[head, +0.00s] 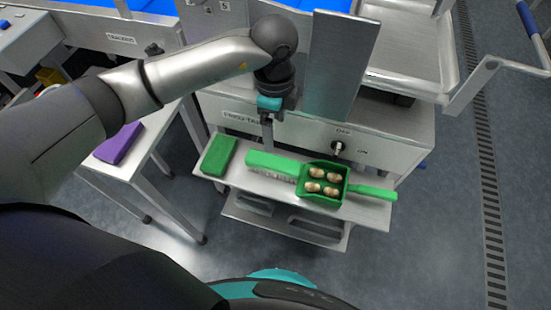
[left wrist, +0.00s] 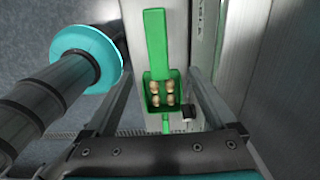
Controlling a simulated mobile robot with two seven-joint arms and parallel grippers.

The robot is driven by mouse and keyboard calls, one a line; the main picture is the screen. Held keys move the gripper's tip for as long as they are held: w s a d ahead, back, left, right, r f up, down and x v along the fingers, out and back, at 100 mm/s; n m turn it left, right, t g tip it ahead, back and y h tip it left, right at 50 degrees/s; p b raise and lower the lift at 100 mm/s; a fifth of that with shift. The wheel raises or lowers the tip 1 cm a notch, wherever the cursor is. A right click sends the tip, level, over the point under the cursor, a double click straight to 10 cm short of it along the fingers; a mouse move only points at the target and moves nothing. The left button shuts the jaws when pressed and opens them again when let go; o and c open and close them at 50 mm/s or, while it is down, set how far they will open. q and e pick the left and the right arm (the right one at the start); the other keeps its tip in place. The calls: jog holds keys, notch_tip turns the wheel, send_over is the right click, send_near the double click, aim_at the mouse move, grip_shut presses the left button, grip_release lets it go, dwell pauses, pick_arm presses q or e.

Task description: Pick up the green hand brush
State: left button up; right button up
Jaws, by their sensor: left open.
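The green hand brush (head: 270,162) lies on the steel shelf with pale bristles showing along its lower side. Its right end reaches the green scoop (head: 343,184), which holds several brown dates (head: 318,173); I cannot tell whether they touch. My left gripper (head: 268,146) is above the brush, near its middle, and open. In the left wrist view the brush (left wrist: 154,40) extends ahead beyond the open fingers (left wrist: 160,82), with the scoop (left wrist: 148,102) nearer, between them. Nothing is held. My right gripper is not in view.
A dark green block (head: 218,156) lies left of the brush on the shelf (head: 240,182). The machine front with a knob (head: 337,147) rises behind. A purple block (head: 118,144) lies on a side table at left. The floor at right is clear.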

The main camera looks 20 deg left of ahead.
pick_arm(q)
jog(key=b, duration=0.2)
send_over(274, 161)
notch_tip(274, 161, down, 6)
jog(key=shift+w+r, duration=0.1)
jog(key=shift+r, duration=0.1)
notch_tip(274, 161, down, 3)
jog(key=shift+r+b, duration=0.2)
jog(key=shift+b, duration=0.1)
jog(key=shift+f, duration=0.8)
jog(key=shift+f+b, duration=0.7)
jog(key=shift+f, duration=0.2)
notch_tip(274, 161, down, 2)
jog(key=shift+f+b, duration=0.1)
jog(key=shift+b, duration=0.4)
jog(key=shift+f, duration=0.55)
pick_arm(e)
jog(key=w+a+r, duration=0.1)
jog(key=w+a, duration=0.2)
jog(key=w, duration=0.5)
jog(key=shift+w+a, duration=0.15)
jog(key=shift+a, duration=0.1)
pick_arm(q)
grip_shut()
